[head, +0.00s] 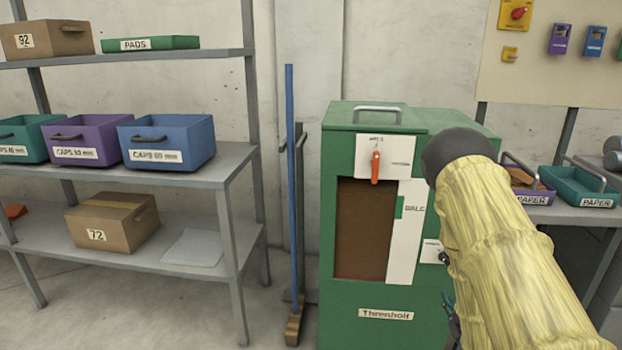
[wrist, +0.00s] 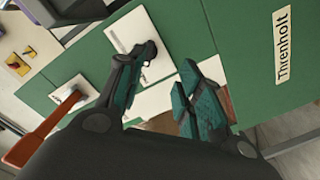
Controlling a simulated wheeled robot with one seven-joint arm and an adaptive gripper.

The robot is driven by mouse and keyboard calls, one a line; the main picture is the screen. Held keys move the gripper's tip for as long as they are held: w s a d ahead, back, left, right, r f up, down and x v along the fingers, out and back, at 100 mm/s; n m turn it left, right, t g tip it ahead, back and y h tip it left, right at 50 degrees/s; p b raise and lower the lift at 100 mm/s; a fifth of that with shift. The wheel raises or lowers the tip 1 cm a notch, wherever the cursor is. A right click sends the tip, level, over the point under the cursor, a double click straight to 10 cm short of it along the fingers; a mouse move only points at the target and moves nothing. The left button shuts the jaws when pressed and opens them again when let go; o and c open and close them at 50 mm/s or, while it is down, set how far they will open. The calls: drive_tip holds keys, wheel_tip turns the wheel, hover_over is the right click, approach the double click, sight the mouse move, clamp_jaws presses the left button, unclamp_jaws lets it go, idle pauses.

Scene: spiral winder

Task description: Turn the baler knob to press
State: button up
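The green baler (head: 365,300) stands in the middle of the head view. An orange handle (head: 375,167) hangs pointing down on its upper white plate; it also shows at the left of the wrist view (wrist: 38,133). A small dark knob (head: 443,257) sits on a lower white plate at the right, partly covered by my arm. In the wrist view this plate (wrist: 122,35) lies behind one fingertip, and the knob's outline there is hard to separate from the finger. My gripper (wrist: 166,62) is open and empty in front of the baler, with a gap between its teal-padded fingers.
A metal shelf (head: 195,178) with bins and boxes stands at the left. A blue-handled broom (head: 291,190) leans between shelf and baler. Paper trays (head: 580,190) sit on a bench at the right. Floor shows between shelf and baler.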

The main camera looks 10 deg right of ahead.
drive_tip(key=s+a+f+m+g+y, duration=0.1)
drive_tip(key=s+a+f+m+g, duration=0.1)
drive_tip(key=s+a+f+g, duration=0.5)
drive_tip(key=s+a+f+m+g+y, duration=0.15)
drive_tip(key=s+a+f, duration=0.35)
drive_tip(key=s+f, duration=0.55)
drive_tip(key=s+a+f+m+g+y, duration=0.1)
drive_tip(key=s+a+f+g, duration=0.2)
drive_tip(key=s+a, duration=0.35)
drive_tip(key=s+a+f+m+g, duration=0.1)
drive_tip(key=s+a+f+g, duration=0.15)
drive_tip(key=s, duration=0.65)
drive_tip(key=s+a+f+m+g+y, duration=0.1)
drive_tip(key=s+a+f+g, duration=0.2)
drive_tip(key=s+a, duration=0.3)
wheel_tip(320, 180, up, 26)
drive_tip(key=s+d+p, duration=0.1)
drive_tip(key=p, duration=2.4)
drive_tip(key=shift+s+d+p, duration=0.15)
drive_tip(key=shift+d+p, duration=0.1)
drive_tip(key=shift+p, duration=0.15)
